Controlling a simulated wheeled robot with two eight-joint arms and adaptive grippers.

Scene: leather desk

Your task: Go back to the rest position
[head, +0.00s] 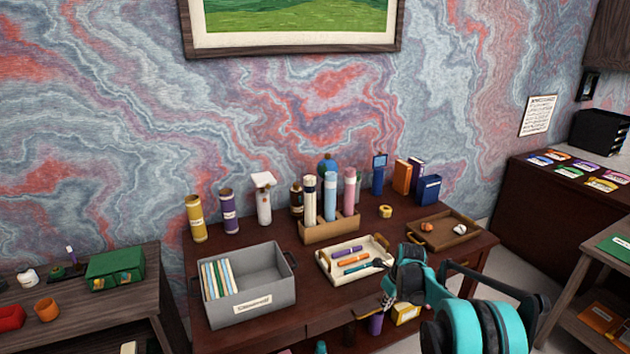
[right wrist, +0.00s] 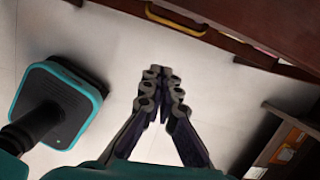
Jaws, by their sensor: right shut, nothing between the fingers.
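My right gripper (head: 387,303) is in front of the dark wooden desk (head: 300,331), near its front edge and below the cream tray (head: 325,265). In the right wrist view, the right gripper (right wrist: 162,75) points down over the pale floor (right wrist: 215,75). Its two fingers are together at the tips and nothing is between them. The teal and black right arm comes in from the lower right of the head view. My left gripper is in neither view.
Side tables stand left and right. In the right wrist view, the desk's drawer front (right wrist: 230,25) is close above the fingers; floor lies below.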

